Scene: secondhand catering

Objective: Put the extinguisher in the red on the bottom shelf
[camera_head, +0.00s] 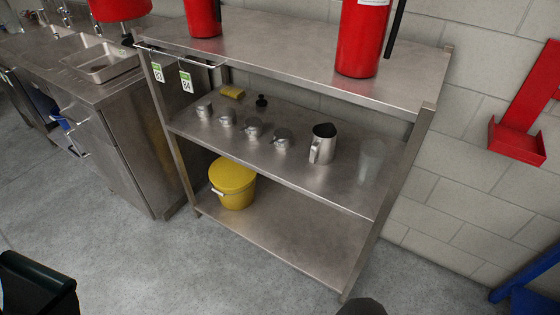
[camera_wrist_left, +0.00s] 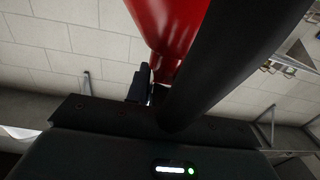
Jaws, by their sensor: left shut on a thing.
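In the left wrist view my left gripper (camera_wrist_left: 150,92) is shut on a red extinguisher (camera_wrist_left: 165,25). Its thick black hose or horn (camera_wrist_left: 230,60) crosses in front and hides part of the grip. In the head view two red extinguishers stand on the rack's top shelf (camera_head: 280,45), one to the left (camera_head: 203,15) and one to the right (camera_head: 362,40); their tops are cut off. The bottom shelf (camera_head: 275,232) has a yellow lidded bucket (camera_head: 233,185) at its left and is bare to the right. Neither gripper can be made out in the head view.
The middle shelf (camera_head: 340,185) bears several metal pots, a jug (camera_head: 322,143) and a clear glass (camera_head: 370,160). A steel sink counter (camera_head: 110,95) stands left. A red bracket (camera_head: 517,140) hangs on the right wall. A blue object (camera_head: 535,285) is at lower right. Floor before the rack is clear.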

